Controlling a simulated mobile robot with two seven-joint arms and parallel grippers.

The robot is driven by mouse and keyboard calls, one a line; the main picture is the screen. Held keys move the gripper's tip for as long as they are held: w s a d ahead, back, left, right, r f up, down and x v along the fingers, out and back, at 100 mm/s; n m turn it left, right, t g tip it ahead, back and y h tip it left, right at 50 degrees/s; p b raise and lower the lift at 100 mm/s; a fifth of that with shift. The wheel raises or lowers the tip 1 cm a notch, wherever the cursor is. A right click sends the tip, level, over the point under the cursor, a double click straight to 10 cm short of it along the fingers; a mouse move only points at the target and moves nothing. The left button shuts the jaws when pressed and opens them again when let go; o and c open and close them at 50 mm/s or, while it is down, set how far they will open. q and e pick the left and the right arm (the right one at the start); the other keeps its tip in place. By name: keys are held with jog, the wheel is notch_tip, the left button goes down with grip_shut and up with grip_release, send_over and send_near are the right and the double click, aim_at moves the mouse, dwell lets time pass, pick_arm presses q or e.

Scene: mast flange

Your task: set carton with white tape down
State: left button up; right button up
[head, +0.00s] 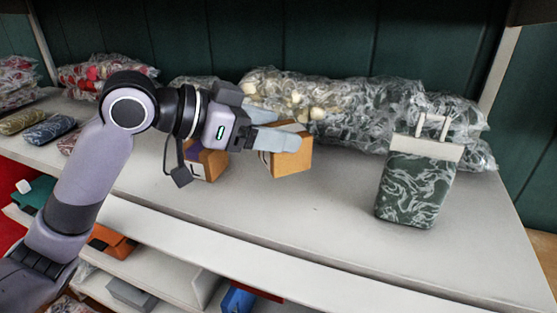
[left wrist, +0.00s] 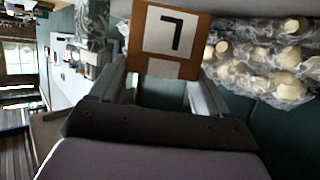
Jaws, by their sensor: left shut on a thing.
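My left gripper (head: 280,140) reaches in from the left over the shelf and is shut on a small brown carton (head: 292,158). In the left wrist view the carton (left wrist: 187,66) sits between the fingers and shows a white label with a black angular mark. White tape cannot be told apart from this white patch. The carton is close to the shelf surface; I cannot tell whether it touches. A second brown carton (head: 207,163), with a purple part and a white marked patch, stands on the shelf to the left, partly hidden by my gripper. My right gripper is not in view.
The white shelf (head: 330,215) is clear in front of the held carton. Clear bags with pale round items (head: 290,95) lie along the back. A green marbled container (head: 415,185) stands at the right. Several wrapped packets (head: 50,130) lie at the far left.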

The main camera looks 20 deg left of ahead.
aim_at(265, 159)
pick_arm(q)
jog(key=shift+f, duration=2.75)
jog(key=shift+f+b, duration=0.15)
jog(key=shift+b, duration=0.15)
jog(key=o, duration=1.2)
jog(key=shift+b+v, duration=0.8)
jog(key=shift+v, duration=5.2)
